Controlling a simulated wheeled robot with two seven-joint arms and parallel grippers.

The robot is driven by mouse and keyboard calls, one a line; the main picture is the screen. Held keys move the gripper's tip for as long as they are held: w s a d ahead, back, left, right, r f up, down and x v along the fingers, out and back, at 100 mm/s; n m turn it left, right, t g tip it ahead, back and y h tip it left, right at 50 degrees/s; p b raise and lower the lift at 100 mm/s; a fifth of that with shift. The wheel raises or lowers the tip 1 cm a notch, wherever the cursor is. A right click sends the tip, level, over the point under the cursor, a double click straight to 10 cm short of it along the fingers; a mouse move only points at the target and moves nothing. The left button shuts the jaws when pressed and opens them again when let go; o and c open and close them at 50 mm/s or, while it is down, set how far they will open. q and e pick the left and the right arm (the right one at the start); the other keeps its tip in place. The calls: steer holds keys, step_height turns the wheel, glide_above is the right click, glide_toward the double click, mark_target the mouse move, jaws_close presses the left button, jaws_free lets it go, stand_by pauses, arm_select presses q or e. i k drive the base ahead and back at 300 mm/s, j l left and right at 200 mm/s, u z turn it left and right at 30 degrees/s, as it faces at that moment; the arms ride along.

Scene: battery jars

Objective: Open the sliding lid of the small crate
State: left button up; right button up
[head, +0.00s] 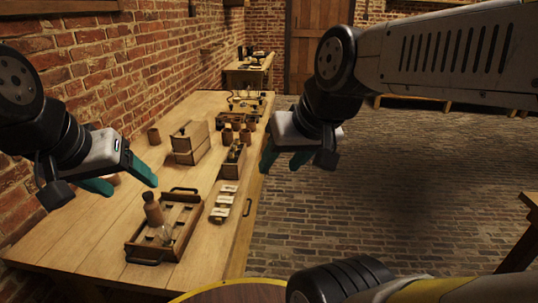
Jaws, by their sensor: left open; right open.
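A small closed wooden crate (190,147) stands on the wooden table, towards its left side. A dark knob or fitting shows near its top, but I cannot make out the sliding lid's edges. My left gripper (122,180) is at the left, in front of the crate in the picture, open with its teal fingers apart and empty. My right gripper (284,160) is open and empty, at the table's right edge, pointing down and to the right of the crate. Neither gripper appears to touch the crate.
A handled tray (140,246) holds a brown bottle (153,210) and a glass piece. Nearby are a strip with white cards (223,203), an open box (233,158) with small items, and several brown cups (227,135). The table's front left (75,235) is bare.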

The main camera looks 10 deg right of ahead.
mark_target(184, 132)
steer(key=k, duration=0.5)
steer(key=k+u, duration=0.35)
steer(key=k+j+u, duration=0.1)
steer(key=u, duration=0.2)
steer(key=k+j+u, duration=0.15)
steer(key=k+u, duration=0.2)
steer(key=i+l+u, duration=0.15)
steer(key=l, duration=0.2)
steer(key=i+l+u, duration=0.15)
steer(key=l, duration=0.25)
steer(key=i+l+u, duration=0.15)
steer(key=l, duration=0.25)
steer(key=i+l+u, duration=0.15)
steer(key=l, duration=0.25)
steer(key=i+l, duration=0.1)
steer(key=l, duration=0.35)
steer(key=i+l, duration=0.15)
steer(key=l, duration=0.3)
steer(key=i+l, duration=0.1)
steer(key=l, duration=0.3)
steer(key=i+l, duration=0.1)
steer(key=l, duration=0.35)
steer(key=i+l, duration=0.15)
steer(key=l, duration=0.3)
steer(key=i+l, duration=0.1)
steer(key=l, duration=0.35)
steer(key=i+l, duration=0.1)
steer(key=l, duration=0.3)
